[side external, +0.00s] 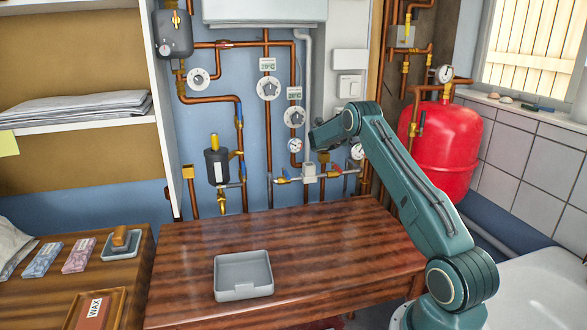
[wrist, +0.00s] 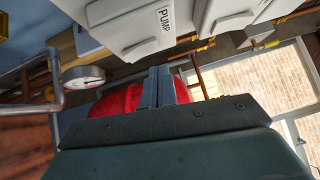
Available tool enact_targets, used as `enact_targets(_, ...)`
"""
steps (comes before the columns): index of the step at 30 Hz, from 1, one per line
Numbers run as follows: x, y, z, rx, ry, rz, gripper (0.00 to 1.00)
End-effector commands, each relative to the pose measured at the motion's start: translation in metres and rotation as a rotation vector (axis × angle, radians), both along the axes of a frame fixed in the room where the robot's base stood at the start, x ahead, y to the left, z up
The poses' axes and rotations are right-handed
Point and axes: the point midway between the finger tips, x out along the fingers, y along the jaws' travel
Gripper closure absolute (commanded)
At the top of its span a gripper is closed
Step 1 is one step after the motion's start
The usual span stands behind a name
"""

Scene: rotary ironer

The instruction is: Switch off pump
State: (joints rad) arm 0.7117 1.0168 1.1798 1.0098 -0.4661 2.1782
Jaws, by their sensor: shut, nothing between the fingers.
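A white box labelled PUMP (wrist: 125,22) shows at the top of the wrist view, tilted in the picture. Its switch position cannot be made out. In the side view, a white switch box (side external: 350,87) is on the wall just above my wrist; its lettering is too small to read. My gripper (wrist: 160,75) is shut and empty, its fingertips below the PUMP box in the wrist picture and apart from it. In the side view my wrist is in front of the pipework, and the fingertips cannot be made out.
A red tank (side external: 440,150) stands right of my arm; it also shows behind my fingers. A pressure gauge (wrist: 83,77) and copper pipes are close by. Dials and valves line the blue wall. A grey tray (side external: 243,292) sits on the otherwise clear wooden table (side external: 330,240).

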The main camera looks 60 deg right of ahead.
Motion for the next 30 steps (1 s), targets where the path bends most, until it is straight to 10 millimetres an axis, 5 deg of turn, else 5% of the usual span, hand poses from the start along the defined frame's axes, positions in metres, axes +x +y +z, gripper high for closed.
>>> enact_targets(7, -0.013, 0.015, 0.003, 0.001, 0.002, 0.001, 1.0)
enact_targets(30, -0.012, 0.109, 0.011, 0.0, 0.001, 0.0, 1.0)
